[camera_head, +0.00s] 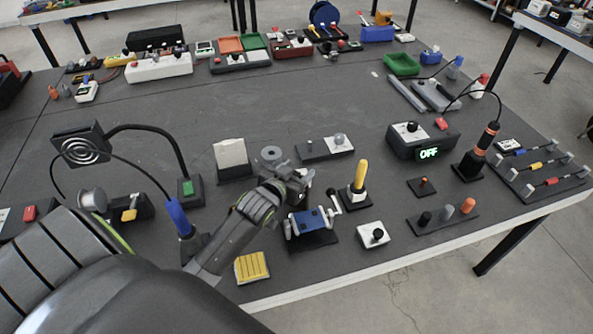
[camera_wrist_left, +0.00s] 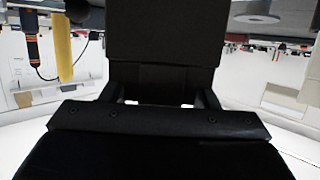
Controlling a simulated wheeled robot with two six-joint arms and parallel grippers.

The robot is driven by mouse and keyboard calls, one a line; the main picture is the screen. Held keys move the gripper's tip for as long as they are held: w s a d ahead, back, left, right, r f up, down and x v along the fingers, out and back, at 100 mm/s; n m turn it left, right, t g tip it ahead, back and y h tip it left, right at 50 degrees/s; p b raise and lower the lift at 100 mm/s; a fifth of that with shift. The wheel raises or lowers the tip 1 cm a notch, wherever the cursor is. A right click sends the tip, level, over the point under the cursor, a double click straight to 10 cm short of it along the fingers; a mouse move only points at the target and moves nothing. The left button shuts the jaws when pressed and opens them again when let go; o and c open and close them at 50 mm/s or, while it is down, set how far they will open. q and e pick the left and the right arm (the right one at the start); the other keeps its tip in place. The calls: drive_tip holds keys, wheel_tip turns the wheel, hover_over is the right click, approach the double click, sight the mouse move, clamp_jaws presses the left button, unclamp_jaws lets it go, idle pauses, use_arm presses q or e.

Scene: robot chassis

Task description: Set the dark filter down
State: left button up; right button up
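My left gripper (camera_head: 303,180) is over the middle front of the dark table, just above and behind a blue clamp-like device (camera_head: 313,222) with a crank. In the left wrist view, a broad black panel (camera_wrist_left: 165,35) stands upright between two dark finger-like parts. I cannot tell whether this panel is the dark filter or part of my gripper. The finger opening is hidden in the head view. No dark filter can be clearly picked out on the table. My right gripper is not in view.
A grey ring (camera_head: 271,153) and an upright pale plate (camera_head: 231,154) stand behind the gripper. A yellow-handled tool (camera_head: 359,177) stands to its right, with a small white box (camera_head: 373,235) in front. A yellow ribbed block (camera_head: 251,267) lies near the front edge.

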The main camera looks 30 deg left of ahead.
use_arm(q)
drive_tip(key=shift+r, duration=0.1)
drive_tip(key=a+v, duration=0.1)
drive_tip(key=v, duration=1.1)
drive_tip(key=shift+d+b, duration=0.45)
drive_tip(key=shift+d, duration=0.05)
drive_tip(key=shift+r, duration=0.1)
